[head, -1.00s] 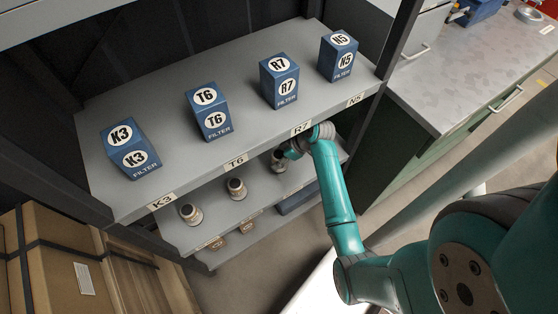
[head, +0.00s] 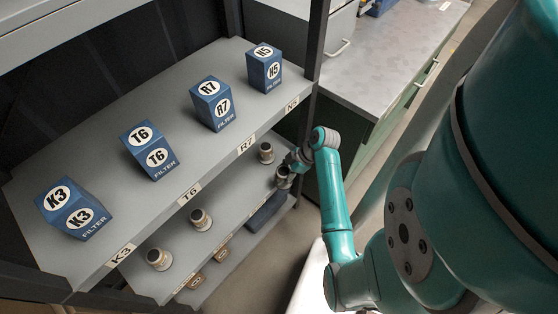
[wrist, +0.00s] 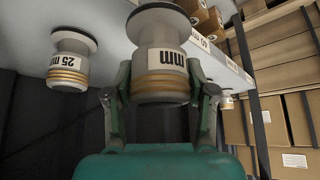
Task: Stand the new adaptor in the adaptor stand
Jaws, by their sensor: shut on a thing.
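My gripper (wrist: 158,100) is shut on an adaptor (wrist: 160,55), a pale body with a wide dark flange, a gold ring and a label partly reading "mm". In the head view my gripper (head: 290,172) holds it at the front edge of the middle shelf; whether it touches the shelf is hard to tell. Three other adaptors stand on that shelf: one near my gripper (head: 266,153) and two farther left, (head: 200,220) and (head: 158,258). The wrist view shows a "25 mm" adaptor (wrist: 68,62) beside the held one. I cannot make out an adaptor stand.
Blue filter boxes K3 (head: 72,208), T6 (head: 148,150), R7 (head: 212,102) and N5 (head: 264,68) stand on the upper shelf (head: 110,215), which overhangs the adaptors. A dark post (head: 313,70) and a grey-topped bench (head: 385,60) are right of it. Cardboard boxes (wrist: 285,65) show in the wrist view.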

